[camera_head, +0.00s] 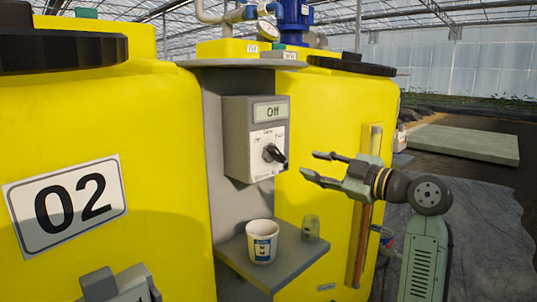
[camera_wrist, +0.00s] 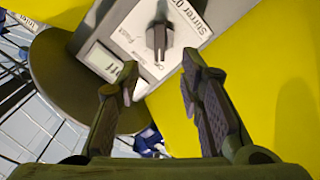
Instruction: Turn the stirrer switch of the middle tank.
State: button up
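A grey switch box (camera_head: 240,150) is mounted on the grey panel between two yellow tanks. Its display (camera_head: 270,111) reads "Off". A black rotary knob (camera_head: 273,154) sits on its white label; the knob (camera_wrist: 157,38) also shows in the wrist view, where the label reads "Stirrer 0" with the rest cut off. The tank (camera_head: 160,150) at left carries a "02" plate (camera_head: 66,205). My gripper (camera_head: 317,166) is open and empty, to the right of the knob and apart from it. In the wrist view its fingers (camera_wrist: 160,68) stand either side below the knob.
A grey shelf (camera_head: 285,270) below the box holds a white-and-blue cup (camera_head: 262,244) and a small clear greenish cup (camera_head: 310,228). A vertical sight tube (camera_head: 364,215) stands behind my gripper on the right tank (camera_head: 340,110). Pipes and a blue pump (camera_head: 294,18) are above.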

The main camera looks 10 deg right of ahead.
aim_at(280, 156)
jog(key=p+x, duration=0.1)
jog(key=x, duration=0.9)
jog(key=shift+w+a+p, duration=0.2)
jog(key=shift+w+p, duration=0.1)
jog(key=shift+c, duration=0.5)
grip_shut()
